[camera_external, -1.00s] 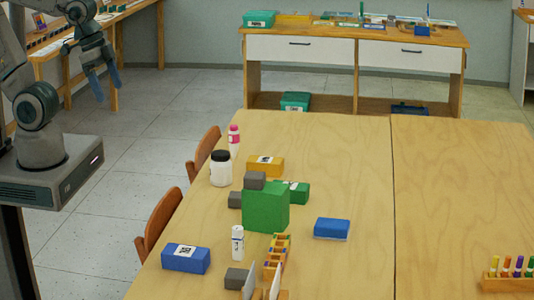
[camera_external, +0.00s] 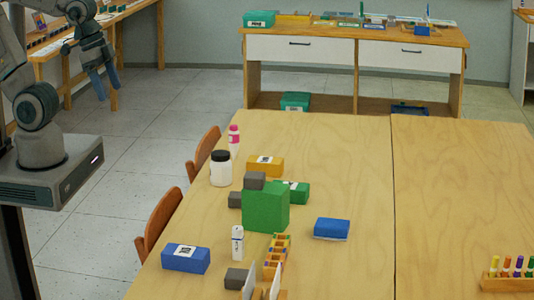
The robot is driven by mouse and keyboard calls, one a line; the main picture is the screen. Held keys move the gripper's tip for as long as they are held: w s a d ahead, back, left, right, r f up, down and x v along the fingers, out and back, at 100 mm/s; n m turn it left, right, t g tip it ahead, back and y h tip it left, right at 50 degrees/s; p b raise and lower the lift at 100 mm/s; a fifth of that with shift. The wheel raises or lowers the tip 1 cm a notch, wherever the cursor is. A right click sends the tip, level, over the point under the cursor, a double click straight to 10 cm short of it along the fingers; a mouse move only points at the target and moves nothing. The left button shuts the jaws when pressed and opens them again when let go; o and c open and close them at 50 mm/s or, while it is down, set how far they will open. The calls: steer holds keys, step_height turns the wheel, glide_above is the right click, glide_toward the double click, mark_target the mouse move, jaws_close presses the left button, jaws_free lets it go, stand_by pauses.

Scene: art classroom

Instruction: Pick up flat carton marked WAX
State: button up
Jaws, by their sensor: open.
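My gripper (camera_external: 106,84) is at the upper left, open and empty, its fingers pointing down, away from the big table. No label can be read as WAX at this size, so I cannot tell which carton it is. Cartons with white labels on the table are a blue one (camera_external: 199,263) at the front left, a yellow one (camera_external: 276,168) further back and a green one (camera_external: 302,195), partly hidden behind a large green block (camera_external: 265,213). A blue box (camera_external: 331,228) with no readable label lies right of the block.
A white jar (camera_external: 221,170), pink bottle (camera_external: 234,140), white bottle (camera_external: 238,243), grey blocks (camera_external: 236,278) and a coloured rack (camera_external: 277,250) crowd the table's left part. Chairs (camera_external: 163,220) stand at its left edge. The table's right side (camera_external: 450,200) is mostly clear.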

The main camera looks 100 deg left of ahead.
steer(key=w+a+f+b, duration=0.1)
steer(key=w+a+b, duration=0.55)
steer(key=w, duration=0.65)
steer(key=b, duration=1.3)
glide_above(265, 160)
steer(key=s, duration=0.5)
step_height(265, 160, down, 25)
steer(key=shift+m+t, duration=0.4)
steer(key=x, duration=1.3)
steer(key=shift+a+f, duration=0.1)
steer(key=shift+f, duration=0.05)
steer(key=shift+f, duration=0.25)
